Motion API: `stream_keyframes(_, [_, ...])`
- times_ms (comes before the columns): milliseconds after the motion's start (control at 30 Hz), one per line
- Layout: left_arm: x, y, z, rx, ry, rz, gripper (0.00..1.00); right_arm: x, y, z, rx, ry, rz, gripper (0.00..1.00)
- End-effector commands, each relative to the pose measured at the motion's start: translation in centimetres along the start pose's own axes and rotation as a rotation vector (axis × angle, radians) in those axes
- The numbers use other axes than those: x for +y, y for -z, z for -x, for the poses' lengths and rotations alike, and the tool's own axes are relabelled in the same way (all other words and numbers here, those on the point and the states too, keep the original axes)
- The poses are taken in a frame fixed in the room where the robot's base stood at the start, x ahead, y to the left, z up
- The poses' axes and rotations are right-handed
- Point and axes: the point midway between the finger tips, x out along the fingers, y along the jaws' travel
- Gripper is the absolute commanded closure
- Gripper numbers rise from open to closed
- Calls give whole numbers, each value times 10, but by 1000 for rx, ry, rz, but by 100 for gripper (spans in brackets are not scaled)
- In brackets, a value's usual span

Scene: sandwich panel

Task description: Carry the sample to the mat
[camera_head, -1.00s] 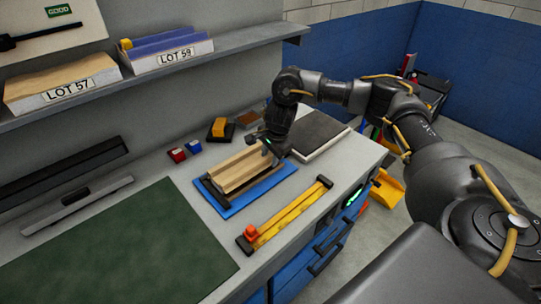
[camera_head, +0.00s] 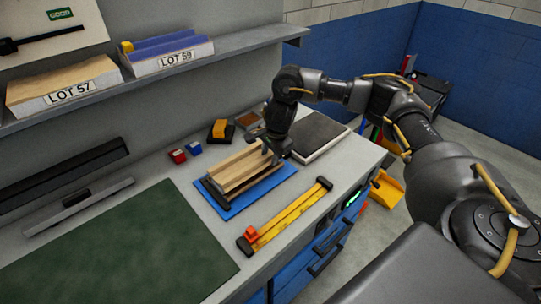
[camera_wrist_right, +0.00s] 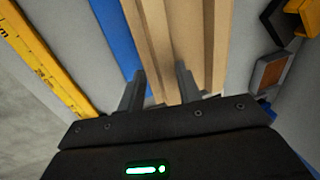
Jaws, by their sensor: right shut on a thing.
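The sample (camera_head: 240,168) is a long, tan wooden piece with lengthwise ridges, at the blue tray (camera_head: 232,210). My right gripper (camera_head: 268,152) is over its far right end. In the right wrist view, its two fingers (camera_wrist_right: 161,88) stand on either side of a tan strip of the sample (camera_wrist_right: 160,40) and are shut on it. I cannot tell whether the sample is slightly raised or still touches the tray. The green mat (camera_head: 125,250) lies flat and bare at the front left of the bench. My left gripper is out of view.
A yellow ruler (camera_head: 288,217) with an orange block (camera_head: 250,232) lies in front of the tray. A red and a blue block (camera_head: 194,148) and a yellow-black item (camera_head: 220,130) sit behind it. A dark slab (camera_head: 318,137) lies right. The shelf (camera_head: 215,45) overhangs the back.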

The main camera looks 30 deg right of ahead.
Motion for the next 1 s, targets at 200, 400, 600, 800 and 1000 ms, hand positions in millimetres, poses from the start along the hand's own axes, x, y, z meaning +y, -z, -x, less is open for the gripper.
stream_keyframes(200, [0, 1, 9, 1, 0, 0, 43, -4, 0, 14, -1, 2, 0, 85])
stream_keyframes(400, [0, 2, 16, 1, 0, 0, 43, -6, 0, 24, 0, 1, 0, 85])
stream_keyframes(600, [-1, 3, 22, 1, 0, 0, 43, -9, 0, 35, -1, 2, 0, 85])
stream_keyframes(800, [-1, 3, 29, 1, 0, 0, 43, -12, 0, 46, -1, 2, -1, 85])
stream_keyframes(1000, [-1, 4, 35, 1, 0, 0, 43, -14, 0, 56, 0, 2, -1, 85])
